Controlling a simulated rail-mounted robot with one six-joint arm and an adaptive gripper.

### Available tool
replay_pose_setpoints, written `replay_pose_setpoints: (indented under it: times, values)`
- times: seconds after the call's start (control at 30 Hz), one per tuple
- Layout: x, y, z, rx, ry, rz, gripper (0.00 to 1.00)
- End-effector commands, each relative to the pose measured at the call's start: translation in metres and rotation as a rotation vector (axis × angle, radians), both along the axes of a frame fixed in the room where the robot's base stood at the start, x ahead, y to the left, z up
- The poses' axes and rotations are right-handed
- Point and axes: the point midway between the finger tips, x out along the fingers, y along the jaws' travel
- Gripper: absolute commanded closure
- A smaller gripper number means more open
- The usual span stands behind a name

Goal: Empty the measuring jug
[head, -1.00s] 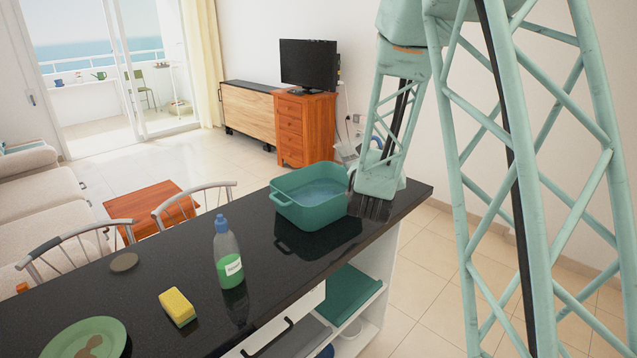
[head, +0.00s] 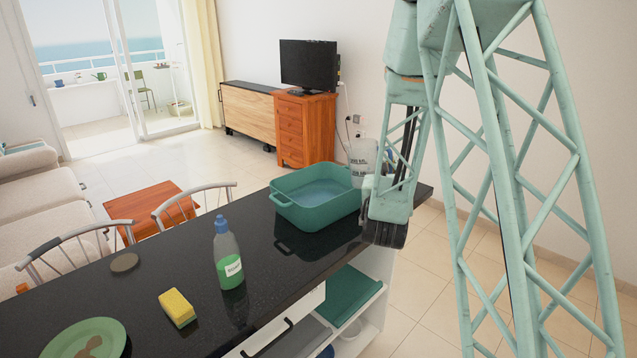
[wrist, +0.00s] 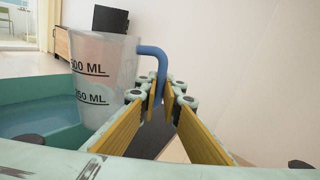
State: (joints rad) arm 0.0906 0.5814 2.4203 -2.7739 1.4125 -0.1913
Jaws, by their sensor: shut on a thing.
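The measuring jug (wrist: 103,75) is translucent, with black 500 ML and 250 ML marks and a blue handle (wrist: 161,62). In the wrist view my gripper (wrist: 163,105) is shut on the handle, and the jug looks close to upright. In the head view the jug (head: 362,157) is held behind the right end of the green basin (head: 318,218), partly hidden by my arm. The basin stands on the counter with bluish liquid (head: 318,193) in it; it also shows in the wrist view (wrist: 35,117). I cannot tell whether liquid is in the jug.
The dark counter (head: 150,280) also holds a soap bottle (head: 229,262), a yellow sponge (head: 177,307), a green plate (head: 60,340) and a dark round coaster (head: 125,262). Chairs (head: 190,205) stand along its far side. The counter's right end is close to my arm.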

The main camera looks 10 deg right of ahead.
Motion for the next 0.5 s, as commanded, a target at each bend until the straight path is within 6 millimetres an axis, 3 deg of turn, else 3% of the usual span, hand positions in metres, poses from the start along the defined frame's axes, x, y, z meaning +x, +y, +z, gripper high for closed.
replay_pose_setpoints:
  times: [0.5]
  values:
    - [-0.0042,-0.0053,-0.0095,0.107,-0.081,0.0,1.0]
